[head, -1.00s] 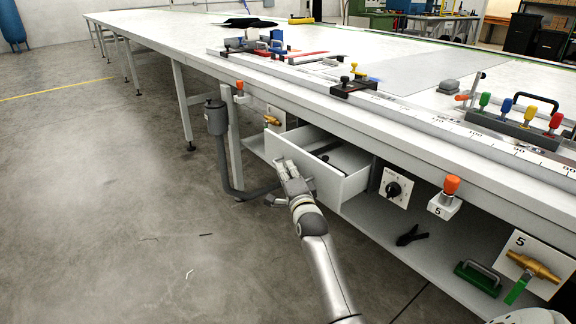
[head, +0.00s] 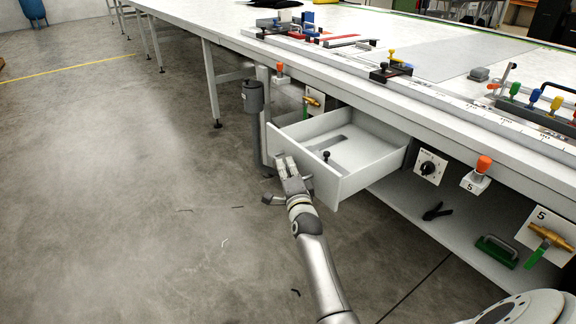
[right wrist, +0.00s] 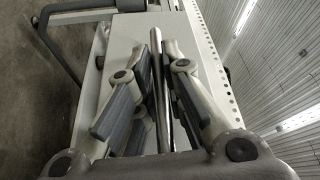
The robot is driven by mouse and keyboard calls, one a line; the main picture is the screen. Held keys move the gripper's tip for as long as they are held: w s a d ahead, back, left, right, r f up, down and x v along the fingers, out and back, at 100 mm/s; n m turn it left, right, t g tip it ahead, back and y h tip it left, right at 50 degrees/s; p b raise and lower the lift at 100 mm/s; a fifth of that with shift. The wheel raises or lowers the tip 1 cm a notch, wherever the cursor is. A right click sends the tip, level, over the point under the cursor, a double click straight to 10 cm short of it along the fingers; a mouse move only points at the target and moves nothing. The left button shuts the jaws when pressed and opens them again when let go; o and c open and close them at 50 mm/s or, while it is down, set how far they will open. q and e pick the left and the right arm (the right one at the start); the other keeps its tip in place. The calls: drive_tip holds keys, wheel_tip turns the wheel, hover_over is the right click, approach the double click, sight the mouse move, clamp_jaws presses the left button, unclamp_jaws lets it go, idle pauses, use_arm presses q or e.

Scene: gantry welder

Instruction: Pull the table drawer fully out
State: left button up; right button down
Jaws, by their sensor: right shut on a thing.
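The white table drawer (head: 372,178) stands well out from under the long table's front edge. Its open top shows a pale inside with a small dark knobbed item (head: 326,156) and a flat grey piece in it. My right gripper (head: 287,176) is at the drawer's front panel, its arm reaching up from below. In the right wrist view its fingers (right wrist: 157,62) are shut around a shiny metal bar handle (right wrist: 158,90) in front of the white panel. The fingers hide the handle in the head view. My left gripper is not in view.
The long white table (head: 390,100) carries clamps and coloured-handled tools. Right of the drawer are a dial switch (head: 428,167), an orange-topped button (head: 483,166) and a lower shelf with a green-based tool (head: 497,251).

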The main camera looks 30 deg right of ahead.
drive_tip(key=shift+f, duration=0.1)
drive_tip(key=c, duration=1.8)
unclamp_jaws()
drive_tip(key=v, duration=1.2)
